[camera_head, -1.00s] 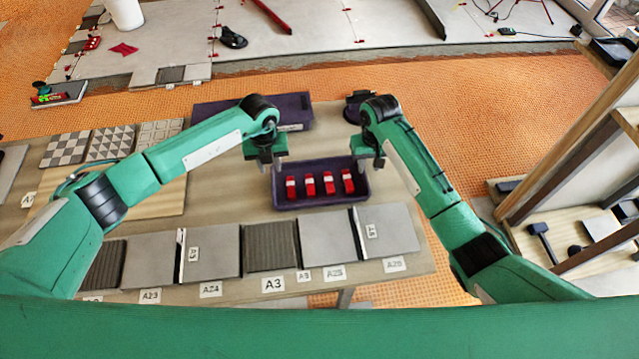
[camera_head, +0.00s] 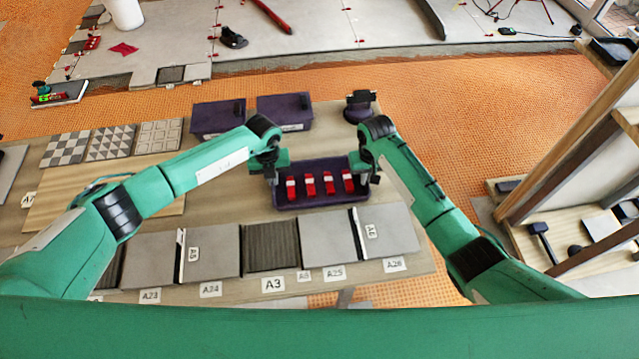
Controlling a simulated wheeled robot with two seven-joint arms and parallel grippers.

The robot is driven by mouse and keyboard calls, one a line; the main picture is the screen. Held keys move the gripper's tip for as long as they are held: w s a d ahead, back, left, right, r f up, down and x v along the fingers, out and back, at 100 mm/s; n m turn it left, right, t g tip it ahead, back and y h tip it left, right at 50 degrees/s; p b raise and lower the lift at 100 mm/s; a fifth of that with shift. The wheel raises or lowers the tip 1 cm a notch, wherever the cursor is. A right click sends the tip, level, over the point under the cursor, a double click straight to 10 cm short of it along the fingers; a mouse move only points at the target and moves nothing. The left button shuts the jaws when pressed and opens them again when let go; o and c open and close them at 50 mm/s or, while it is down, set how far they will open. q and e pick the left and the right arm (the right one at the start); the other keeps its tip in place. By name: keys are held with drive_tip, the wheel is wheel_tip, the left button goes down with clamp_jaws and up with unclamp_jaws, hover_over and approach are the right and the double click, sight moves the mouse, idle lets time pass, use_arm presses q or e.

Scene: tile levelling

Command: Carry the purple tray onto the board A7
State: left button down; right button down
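The purple tray (camera_head: 320,203) stands on the table and holds a row of several red-and-white pieces (camera_head: 310,184). My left gripper (camera_head: 271,178) is down at the tray's left end. My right gripper (camera_head: 369,176) is down at its right end. Both fingertips are at or very near the end walls; whether they are closed on them is too small to tell. The board A7 (camera_head: 60,212) is a pale wooden board at the table's left, with its A7 label (camera_head: 28,199) beside it. My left arm hides part of it.
Two more purple trays (camera_head: 285,108) stand behind my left gripper. Patterned tiles (camera_head: 110,143) lie along the back of the board. A row of grey tiles (camera_head: 212,252) with labels lines the table's front.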

use_arm(q)
drive_tip(key=shift+r, duration=0.15)
use_arm(e)
drive_tip(key=shift+r, duration=0.15)
